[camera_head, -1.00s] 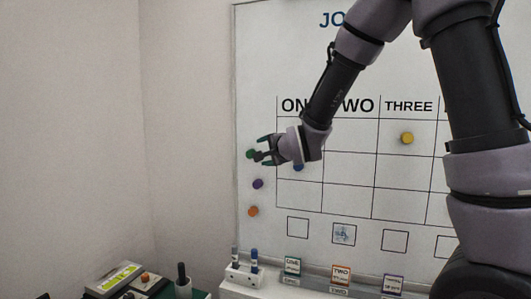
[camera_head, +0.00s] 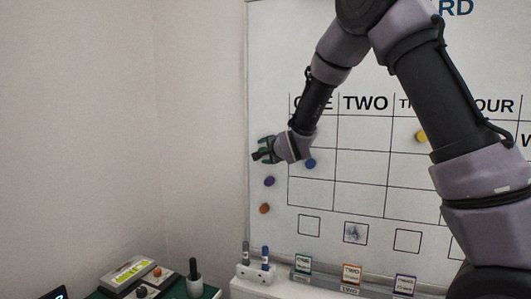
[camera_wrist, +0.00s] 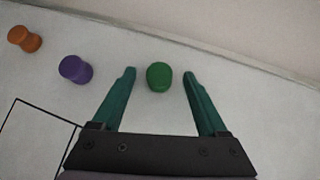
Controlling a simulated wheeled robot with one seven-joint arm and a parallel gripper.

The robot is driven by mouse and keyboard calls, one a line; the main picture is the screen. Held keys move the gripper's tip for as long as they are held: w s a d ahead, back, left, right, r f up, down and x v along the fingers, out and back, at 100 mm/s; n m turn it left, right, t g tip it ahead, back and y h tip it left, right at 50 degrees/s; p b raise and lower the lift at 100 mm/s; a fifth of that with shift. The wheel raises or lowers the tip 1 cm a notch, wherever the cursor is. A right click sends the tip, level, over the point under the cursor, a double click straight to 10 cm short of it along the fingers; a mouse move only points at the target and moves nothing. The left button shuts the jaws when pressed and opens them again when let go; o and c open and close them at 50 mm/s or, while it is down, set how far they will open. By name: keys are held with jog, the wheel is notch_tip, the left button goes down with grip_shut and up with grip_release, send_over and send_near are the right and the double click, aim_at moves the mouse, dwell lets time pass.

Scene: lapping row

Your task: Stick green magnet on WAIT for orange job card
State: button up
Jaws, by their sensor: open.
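The green magnet (camera_wrist: 159,77) is on the whiteboard between the two open fingers of my gripper (camera_wrist: 159,84) in the wrist view, with a gap on either side. In the head view my gripper (camera_head: 262,150) is at the board's left edge and hides the green magnet. The orange job card (camera_head: 352,274) marked TWO stands in the ledge below the board. The row labels of the grid are hidden or not readable; a letter "W" shows at the right edge of the head view.
A purple magnet (camera_head: 269,181) and an orange magnet (camera_head: 264,208) sit below my gripper on the board. A blue magnet (camera_head: 310,163) and a yellow magnet (camera_head: 421,136) are in the grid. Pens (camera_head: 265,258) stand in a holder at the ledge. A wall is at the left.

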grip_shut()
jog(key=shift+s, duration=0.15)
jog(key=shift+s+a, duration=0.25)
jog(key=shift+s, duration=0.35)
jog(key=shift+s+a, duration=0.25)
jog(key=shift+s, duration=0.3)
jog(key=shift+s, duration=0.15)
jog(key=shift+s+a, duration=0.35)
jog(key=shift+s, duration=0.6)
jog(key=shift+s+a, duration=0.3)
jog(key=shift+s, duration=0.6)
jog(key=shift+s+a, duration=0.35)
jog(key=shift+s, duration=0.6)
jog(key=shift+a, duration=0.1)
